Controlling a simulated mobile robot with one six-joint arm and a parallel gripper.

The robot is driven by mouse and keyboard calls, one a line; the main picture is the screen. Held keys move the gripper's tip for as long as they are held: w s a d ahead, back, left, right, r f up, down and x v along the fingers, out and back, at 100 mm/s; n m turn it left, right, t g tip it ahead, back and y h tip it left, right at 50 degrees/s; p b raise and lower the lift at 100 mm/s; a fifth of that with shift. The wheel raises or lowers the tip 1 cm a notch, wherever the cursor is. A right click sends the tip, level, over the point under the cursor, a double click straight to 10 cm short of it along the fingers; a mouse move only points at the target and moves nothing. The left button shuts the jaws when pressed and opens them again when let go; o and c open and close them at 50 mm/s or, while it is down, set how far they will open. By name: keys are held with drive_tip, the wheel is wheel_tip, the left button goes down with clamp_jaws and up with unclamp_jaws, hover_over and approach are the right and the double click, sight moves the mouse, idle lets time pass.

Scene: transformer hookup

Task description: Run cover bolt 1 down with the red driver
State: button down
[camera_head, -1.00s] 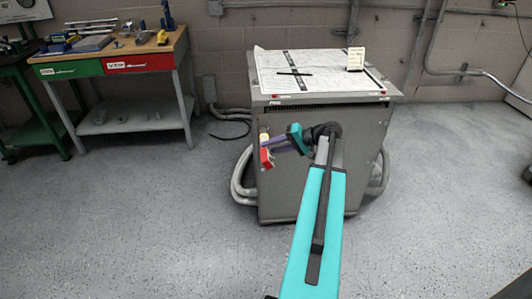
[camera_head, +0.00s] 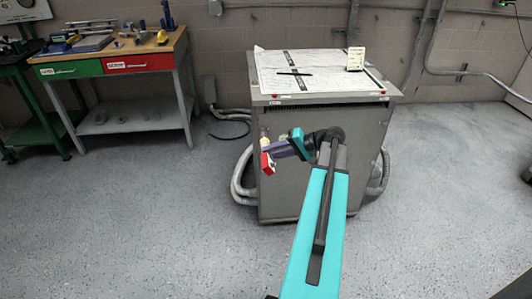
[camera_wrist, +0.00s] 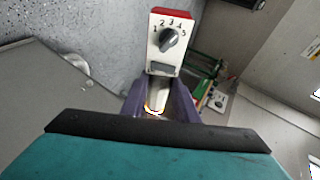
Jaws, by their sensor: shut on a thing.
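My gripper (camera_head: 283,149) is in front of the left side of the grey transformer cabinet's (camera_head: 340,165) near face. Its purple fingers (camera_wrist: 160,92) are shut on a red and white tool (camera_wrist: 172,42), which I take to be the red driver. In the wrist view the tool shows a grey dial with numbers 1 to 5 and a red end. In the head view its red end (camera_head: 267,163) points toward the camera, apart from the floor. I cannot make out cover bolt 1, nor whether the tool touches the cabinet.
A sheet of drawings (camera_head: 315,70) with a dark pen and an upright tag (camera_head: 355,58) covers the cabinet top. Grey conduits (camera_head: 240,177) curve beside the cabinet. A wooden workbench (camera_head: 130,48) with tools stands at left. The floor around is clear.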

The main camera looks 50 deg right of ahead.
drive_tip(key=shift+s+a, duration=0.3)
drive_tip(key=shift+s, duration=0.1)
drive_tip(key=shift+w+a, duration=0.1)
